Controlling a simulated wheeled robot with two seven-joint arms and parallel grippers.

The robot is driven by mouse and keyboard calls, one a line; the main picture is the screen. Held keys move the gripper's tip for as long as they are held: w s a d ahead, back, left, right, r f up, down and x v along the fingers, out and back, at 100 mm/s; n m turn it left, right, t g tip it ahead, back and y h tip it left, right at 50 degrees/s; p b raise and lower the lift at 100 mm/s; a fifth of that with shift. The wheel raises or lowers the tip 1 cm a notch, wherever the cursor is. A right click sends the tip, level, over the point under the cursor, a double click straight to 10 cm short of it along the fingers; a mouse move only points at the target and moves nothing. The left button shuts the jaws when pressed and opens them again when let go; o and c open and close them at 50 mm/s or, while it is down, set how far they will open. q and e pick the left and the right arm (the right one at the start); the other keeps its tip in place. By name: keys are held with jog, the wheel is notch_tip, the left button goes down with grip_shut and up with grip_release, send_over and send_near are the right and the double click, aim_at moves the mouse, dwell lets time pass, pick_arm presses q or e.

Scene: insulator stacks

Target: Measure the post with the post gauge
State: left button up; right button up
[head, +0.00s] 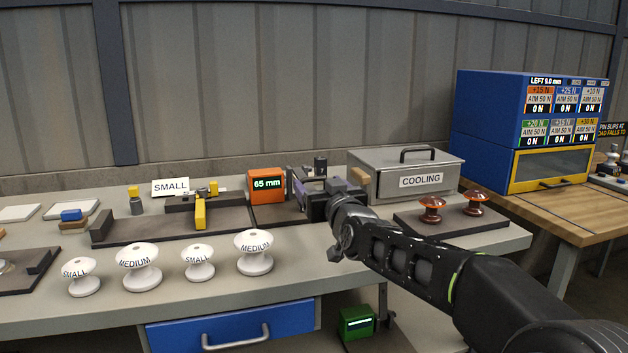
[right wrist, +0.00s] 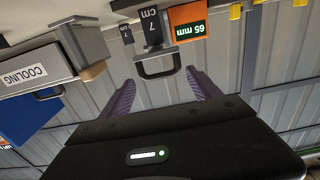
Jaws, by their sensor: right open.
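An orange box with a green "65 mm" readout (head: 267,186) stands on a dark base in mid bench; it also shows in the right wrist view (right wrist: 187,24). Beside it in the right wrist view is a black block marked "7 cm" (right wrist: 152,28) with a dark U-shaped handle (right wrist: 160,70). My right gripper (head: 306,183) is beside the orange box, partly covering what stands there. Its purple fingers are open (right wrist: 163,92), one on each side of the handle in the picture; contact cannot be told. I cannot tell which part is the post. My left gripper is out of view.
White insulators (head: 139,267) stand along the front. A dark fixture with yellow parts (head: 200,212) is behind them, near a "SMALL" sign (head: 170,187). The grey COOLING box (head: 408,162) stands right, with brown insulators (head: 432,210) on a dark tray before it.

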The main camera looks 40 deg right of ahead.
aim_at(315, 181)
jog(key=x, duration=0.4)
jog(key=shift+w, duration=0.1)
jog(key=shift+c, duration=0.5)
grip_shut()
